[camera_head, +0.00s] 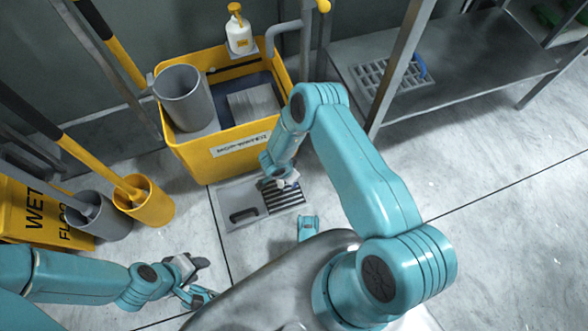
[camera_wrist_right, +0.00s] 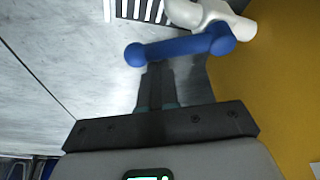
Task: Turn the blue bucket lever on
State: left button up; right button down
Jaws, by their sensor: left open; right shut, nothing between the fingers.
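The blue lever (camera_wrist_right: 180,48) is a bar with rounded ends in the right wrist view. Its right end sits by a white spout (camera_wrist_right: 212,16) next to the yellow bucket (camera_wrist_right: 270,90). My right gripper (camera_wrist_right: 157,68) is shut and empty, its tips at the lever's near side; I cannot tell whether they touch. In the head view the yellow bucket (camera_head: 222,158) stands at the back, and my right gripper (camera_head: 282,184) is low at its front, with the lever mostly hidden there. My left gripper (camera_head: 205,281) is open and empty at the lower left, away from the bucket.
A grey tray with a striped grate (camera_head: 240,212) lies on the floor before the bucket. A grey cylinder (camera_head: 184,95) and a white pump bottle (camera_head: 239,36) are at the bucket. A yellow wet-floor sign (camera_head: 30,212) and mop holders stand left. A metal shelf (camera_head: 460,60) stands right.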

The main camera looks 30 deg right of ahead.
jog(key=m, duration=0.1)
jog(key=a+m, duration=0.1)
jog(key=a+m+g, duration=0.1)
jog(key=shift+s+m, duration=0.25)
jog(key=shift+m, duration=0.05)
pick_arm(q)
jog(key=shift+w+f+b, duration=0.3)
jog(key=shift+f, duration=0.1)
pick_arm(e)
jog(key=shift+a, duration=0.5)
